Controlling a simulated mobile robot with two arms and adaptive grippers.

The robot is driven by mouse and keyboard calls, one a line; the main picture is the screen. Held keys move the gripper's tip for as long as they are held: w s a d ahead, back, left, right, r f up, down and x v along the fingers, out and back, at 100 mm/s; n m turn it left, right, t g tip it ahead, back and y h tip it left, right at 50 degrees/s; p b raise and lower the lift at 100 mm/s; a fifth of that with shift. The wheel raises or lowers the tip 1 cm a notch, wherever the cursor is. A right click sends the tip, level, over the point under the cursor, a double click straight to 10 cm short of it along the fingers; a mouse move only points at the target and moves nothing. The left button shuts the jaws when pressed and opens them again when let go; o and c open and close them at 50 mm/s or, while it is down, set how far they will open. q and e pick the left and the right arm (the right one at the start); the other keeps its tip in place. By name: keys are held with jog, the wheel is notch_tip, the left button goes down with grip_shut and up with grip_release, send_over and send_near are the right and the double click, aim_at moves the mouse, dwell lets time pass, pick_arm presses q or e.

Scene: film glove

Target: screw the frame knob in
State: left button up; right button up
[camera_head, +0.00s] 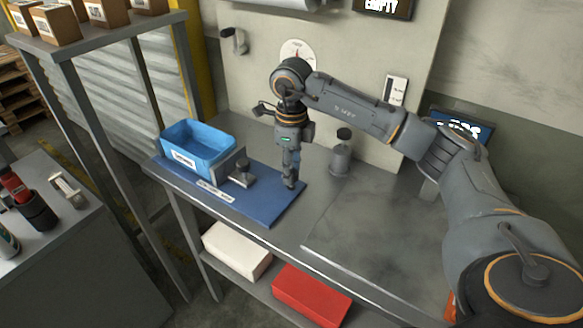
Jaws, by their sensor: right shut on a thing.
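My right gripper (290,180) points straight down over the right part of the blue mat (267,206). Its fingers are shut on a small dark grey piece, which I take to be the frame knob; the fingers hide most of it. Its lower end is close to the mat, and I cannot tell whether it touches. To the left, a grey metal fixture (240,173) with an upright plate and a block stands on the mat, apart from the gripper. My left gripper is not in view.
A blue bin (198,148) stands at the mat's left end, beside the fixture. A grey post with a black knob (342,152) stands behind and right of the gripper. The grey bench top (378,232) at right is bare. White (237,249) and red boxes (311,294) sit below.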

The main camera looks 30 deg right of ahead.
jog(key=m, duration=0.4)
jog(key=shift+m, duration=0.3)
jog(key=m, duration=0.3)
jog(key=shift+m, duration=0.4)
jog(key=m, duration=0.3)
jog(key=shift+m+p, duration=0.45)
jog(key=shift+m, duration=1.75)
jog(key=o, duration=1.2)
jog(key=shift+a, duration=0.1)
jog(key=shift+c, duration=0.2)
notch_tip(320, 180, up, 12)
